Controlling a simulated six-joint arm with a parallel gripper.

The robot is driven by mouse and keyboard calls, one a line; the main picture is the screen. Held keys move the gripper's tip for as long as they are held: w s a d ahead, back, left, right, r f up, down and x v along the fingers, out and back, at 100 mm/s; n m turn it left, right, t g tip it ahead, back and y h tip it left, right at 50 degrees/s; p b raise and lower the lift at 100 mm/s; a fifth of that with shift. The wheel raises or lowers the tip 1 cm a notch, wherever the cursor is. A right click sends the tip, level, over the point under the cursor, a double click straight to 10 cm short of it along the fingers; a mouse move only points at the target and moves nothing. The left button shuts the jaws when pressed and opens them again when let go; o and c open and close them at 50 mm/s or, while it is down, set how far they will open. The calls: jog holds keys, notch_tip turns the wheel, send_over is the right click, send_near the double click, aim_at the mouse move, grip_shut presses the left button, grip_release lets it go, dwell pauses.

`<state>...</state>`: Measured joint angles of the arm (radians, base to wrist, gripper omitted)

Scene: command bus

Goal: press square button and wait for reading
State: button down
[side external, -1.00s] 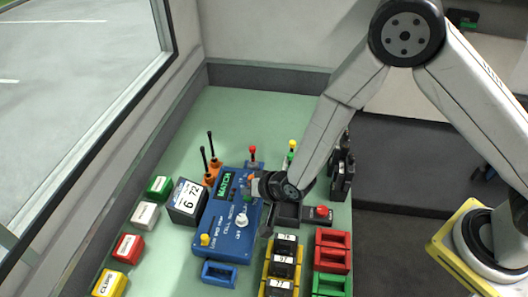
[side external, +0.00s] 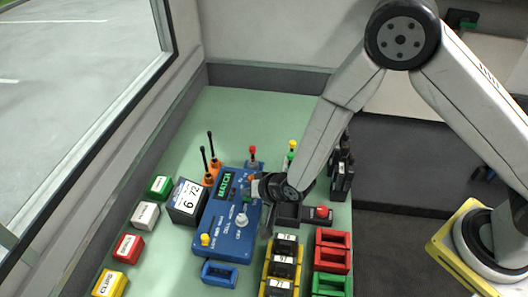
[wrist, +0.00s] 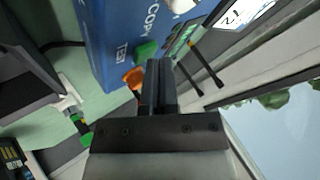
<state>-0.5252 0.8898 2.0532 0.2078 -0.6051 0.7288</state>
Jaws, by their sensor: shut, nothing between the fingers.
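The blue box (side external: 222,240) stands on the green table with a lit green display (side external: 225,185) that appears to read MATCH, and a white dial (side external: 241,219). In the wrist view, a green button (wrist: 146,52) and an orange button (wrist: 133,78) show at the box's edge, near the printed labels COPY and TEST. My gripper (wrist: 160,66) is shut and empty, with its fingertips close to these buttons. I cannot tell which button is square, or whether the fingertips touch one. In the side view, my wrist hides the box's upper right part.
Coloured blocks (side external: 128,248) line the left edge. Red frames (side external: 333,250) and yellow-edged black modules (side external: 284,262) stand at the front right. The far table is clear.

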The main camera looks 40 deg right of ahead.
jog(key=shift+f, duration=0.15)
jog(key=shift+r, duration=0.2)
dwell(0.5)
jog(key=shift+r, duration=0.55)
jog(key=shift+r, duration=2.5)
